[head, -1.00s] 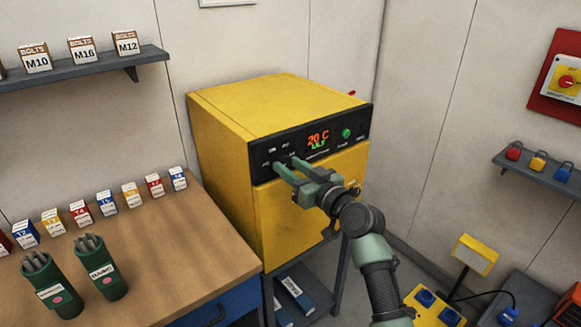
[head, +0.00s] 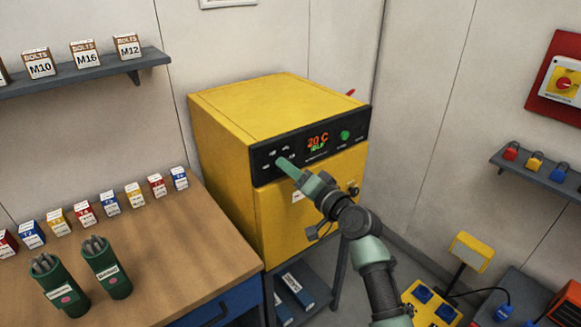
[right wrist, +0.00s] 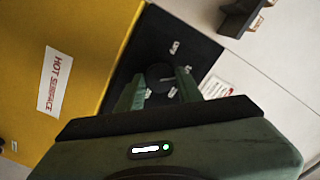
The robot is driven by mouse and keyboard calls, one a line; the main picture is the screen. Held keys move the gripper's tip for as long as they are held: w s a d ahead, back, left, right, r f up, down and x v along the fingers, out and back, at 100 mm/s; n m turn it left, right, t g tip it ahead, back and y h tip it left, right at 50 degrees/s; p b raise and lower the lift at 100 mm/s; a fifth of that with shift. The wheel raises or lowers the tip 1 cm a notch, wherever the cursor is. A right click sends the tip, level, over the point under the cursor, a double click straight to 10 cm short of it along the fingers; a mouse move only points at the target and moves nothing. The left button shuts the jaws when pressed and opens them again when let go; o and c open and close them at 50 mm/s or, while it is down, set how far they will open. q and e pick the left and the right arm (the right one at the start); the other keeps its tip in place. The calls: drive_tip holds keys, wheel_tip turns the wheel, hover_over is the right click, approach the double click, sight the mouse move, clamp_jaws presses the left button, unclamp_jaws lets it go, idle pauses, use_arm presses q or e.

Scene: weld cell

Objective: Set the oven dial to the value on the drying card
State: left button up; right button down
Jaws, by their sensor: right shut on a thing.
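The yellow oven (head: 225,130) stands behind the bench, with a black control panel (head: 345,150). Its display (head: 318,143) reads 20 C in red with smaller green letters below. My right gripper (head: 284,163) reaches the panel's left part and is shut on the dial; its fingers hide the dial in the head view. In the right wrist view the dark round dial (right wrist: 159,75) sits between the two fingers (right wrist: 158,90). Its setting cannot be read. I cannot pick out the drying card with certainty. My left gripper is not in view.
A green lamp or button (head: 345,135) sits right of the display. The wooden bench (head: 190,250) at left holds two green rod holders (head: 107,268) and a row of small boxes. A yellow socket box (head: 430,304) stands low at right. A padlock shelf (head: 545,178) is on the right wall.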

drive_tip(key=shift+m, duration=0.6)
drive_tip(key=shift+f, duration=0.1)
drive_tip(key=c, duration=0.9)
unclamp_jaws()
drive_tip(key=shift+c, duration=0.2)
drive_tip(key=b+v, duration=0.1)
drive_tip(key=v, duration=0.7)
